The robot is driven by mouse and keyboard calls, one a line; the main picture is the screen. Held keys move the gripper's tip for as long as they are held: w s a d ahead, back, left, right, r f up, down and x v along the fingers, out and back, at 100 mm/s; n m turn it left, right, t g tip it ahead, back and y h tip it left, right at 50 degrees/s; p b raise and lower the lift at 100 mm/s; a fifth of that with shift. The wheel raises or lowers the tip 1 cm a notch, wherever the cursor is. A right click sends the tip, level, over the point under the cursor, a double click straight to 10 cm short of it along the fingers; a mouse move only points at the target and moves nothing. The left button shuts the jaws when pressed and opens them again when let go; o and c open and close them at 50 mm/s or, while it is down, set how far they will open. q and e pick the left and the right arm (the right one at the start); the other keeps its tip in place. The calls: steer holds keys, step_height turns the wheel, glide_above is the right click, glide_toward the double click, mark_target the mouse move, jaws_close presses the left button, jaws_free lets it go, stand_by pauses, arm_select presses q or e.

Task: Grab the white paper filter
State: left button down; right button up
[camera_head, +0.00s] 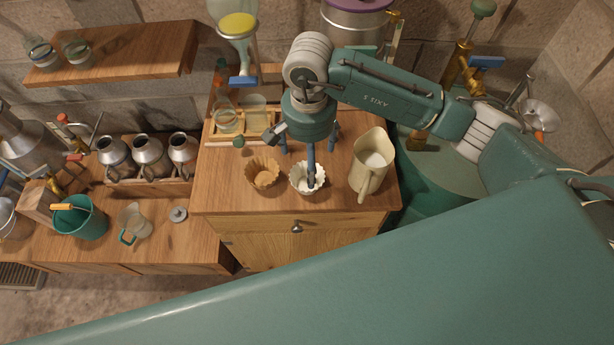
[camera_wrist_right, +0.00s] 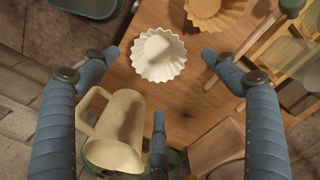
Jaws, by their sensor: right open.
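The white paper filter (camera_head: 298,184) is a fluted cup near the front edge of the wooden cabinet top. It also shows in the right wrist view (camera_wrist_right: 160,66), upright with its opening up. My right gripper (camera_head: 311,160) is above it with its fingers spread wide, empty. In the right wrist view the gripper's fingertips (camera_wrist_right: 160,58) lie on either side of the filter with gaps, and a third finger is below. In the head view one finger covers part of the filter. My left gripper is not in view.
A tan fluted filter (camera_head: 262,173) stands close to the left. A cream pitcher (camera_head: 369,175) stands close to the right. A wooden rack (camera_head: 240,140) with glass jars is behind. The cabinet's front edge is close to the filters.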

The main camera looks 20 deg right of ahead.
steer(key=f+p, duration=0.1)
steer(key=f, duration=0.2)
steer(key=f+p, duration=0.1)
steer(key=shift+s+a+f+p, duration=0.3)
steer(key=shift+f, duration=0.05)
steer(key=shift+w+f, duration=0.1)
steer(key=shift+f, duration=0.5)
steer(key=c, duration=0.8)
